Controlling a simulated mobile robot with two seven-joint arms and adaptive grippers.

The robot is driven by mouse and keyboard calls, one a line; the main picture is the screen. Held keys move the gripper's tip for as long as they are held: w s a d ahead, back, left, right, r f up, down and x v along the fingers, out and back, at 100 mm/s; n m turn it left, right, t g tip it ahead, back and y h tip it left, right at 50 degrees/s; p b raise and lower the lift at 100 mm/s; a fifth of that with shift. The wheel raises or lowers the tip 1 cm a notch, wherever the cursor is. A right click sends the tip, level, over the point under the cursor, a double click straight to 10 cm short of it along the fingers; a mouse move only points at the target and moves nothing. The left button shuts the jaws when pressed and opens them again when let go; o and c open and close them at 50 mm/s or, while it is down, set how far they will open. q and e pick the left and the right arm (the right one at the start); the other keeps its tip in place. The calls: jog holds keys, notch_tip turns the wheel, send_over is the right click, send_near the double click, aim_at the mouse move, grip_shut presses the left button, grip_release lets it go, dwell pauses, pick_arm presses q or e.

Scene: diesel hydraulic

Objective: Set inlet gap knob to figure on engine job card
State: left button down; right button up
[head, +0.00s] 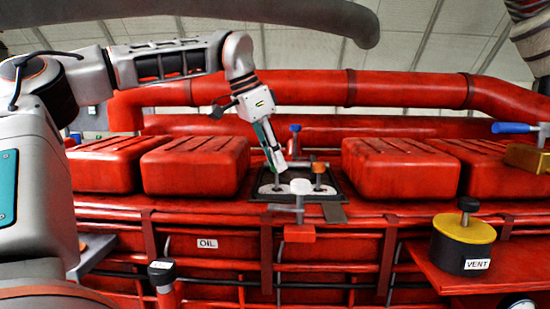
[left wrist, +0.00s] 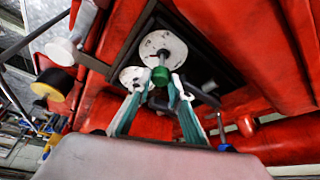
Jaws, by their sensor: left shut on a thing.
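A recessed dark-framed bay (head: 335,181) on the red engine holds two white dials. The left dial (head: 267,190) lies beneath my left gripper (head: 277,170), which reaches down from above. In the left wrist view, my left gripper (left wrist: 160,88) has its fingertips on either side of a green knob (left wrist: 160,75), shut on it. The knob stands on a stem over a white dial (left wrist: 163,45). A second white dial (left wrist: 131,77) is beside it. An orange knob (head: 319,168) stands over the right dial. Dial figures are too small to read. I see no job card. My right gripper is out of view.
Red covers (head: 195,165) and (head: 400,167) flank the bay. A white-topped handle (head: 300,187) stands in front, and a blue-topped valve (head: 295,129) behind. A yellow-topped VENT canister (head: 464,243) stands on the right shelf. A red pipe (head: 400,88) crosses behind.

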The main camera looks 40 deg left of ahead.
pick_arm(q)
jog(key=shift+a+r+m, duration=0.1)
jog(key=shift+r+m, duration=0.15)
jog(key=shift+m, duration=0.25)
jog(key=m+h+p, duration=0.1)
jog(key=m+p, duration=0.1)
jog(key=m+g+p, duration=0.1)
jog(key=m+p, duration=0.2)
jog(key=shift+w+g+h+p, duration=0.1)
jog(key=shift+g+h+p, duration=0.2)
jog(key=shift+h+p, duration=0.1)
jog(key=shift+m, duration=0.3)
jog(key=shift+f+m+p, duration=0.15)
jog(key=shift+m+p, duration=0.25)
jog(key=shift+p, duration=0.05)
jog(key=shift+m+g, duration=0.3)
jog(key=shift+h, duration=0.3)
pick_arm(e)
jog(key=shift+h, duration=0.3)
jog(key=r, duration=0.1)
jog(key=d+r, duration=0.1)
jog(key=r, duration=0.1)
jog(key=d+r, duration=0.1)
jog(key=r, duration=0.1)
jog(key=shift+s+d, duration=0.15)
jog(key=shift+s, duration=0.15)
pick_arm(q)
jog(key=c, duration=1.8)
grip_release()
